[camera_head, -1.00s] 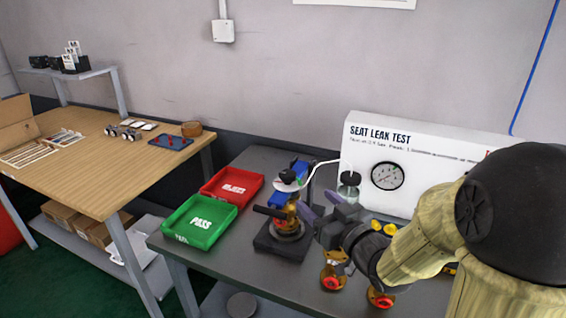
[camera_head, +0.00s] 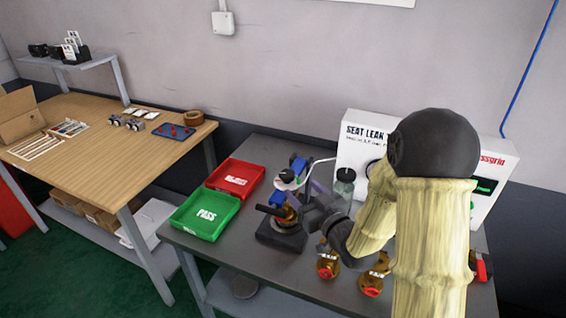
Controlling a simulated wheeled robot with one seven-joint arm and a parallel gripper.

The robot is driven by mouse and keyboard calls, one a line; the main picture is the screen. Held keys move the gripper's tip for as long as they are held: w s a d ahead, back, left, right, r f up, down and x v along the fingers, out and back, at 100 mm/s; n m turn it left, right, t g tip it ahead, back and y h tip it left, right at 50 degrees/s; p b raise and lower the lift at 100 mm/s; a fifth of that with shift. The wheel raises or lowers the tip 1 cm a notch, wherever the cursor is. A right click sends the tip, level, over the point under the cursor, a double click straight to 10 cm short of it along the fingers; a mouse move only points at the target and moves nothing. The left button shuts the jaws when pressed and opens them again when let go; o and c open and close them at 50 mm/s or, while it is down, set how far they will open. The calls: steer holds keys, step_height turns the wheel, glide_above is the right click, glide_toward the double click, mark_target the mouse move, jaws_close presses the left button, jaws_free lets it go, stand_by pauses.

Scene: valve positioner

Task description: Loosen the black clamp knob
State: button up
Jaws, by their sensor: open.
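The clamp fixture stands on the grey bench, its dark square base (camera_head: 281,238) holding a brass valve body. A black bar-shaped handle (camera_head: 270,210), which looks like the clamp knob, sticks out on the fixture's left side. A blue part with a white disc (camera_head: 286,176) is above it. My gripper (camera_head: 307,196) is open, its purple fingers just right of the fixture's upper part. One finger points up and left; the other is partly hidden against the fixture. I cannot tell whether the fingers touch anything. Nothing is seen between them.
A green PASS tray (camera_head: 199,214) and a red tray (camera_head: 235,177) lie left of the fixture. Brass valves (camera_head: 327,266) with red parts stand at the front right. A jar (camera_head: 344,184) and the leak-test panel (camera_head: 487,165) are behind; my arm covers the panel's middle.

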mark_target(284, 170)
steer(key=p+x, duration=0.3)
steer(key=x, duration=0.7)
steer(key=shift+w+a, duration=0.15)
steer(key=shift+a, duration=0.2)
steer(key=shift+c, duration=0.4)
steer(key=c, duration=0.9)
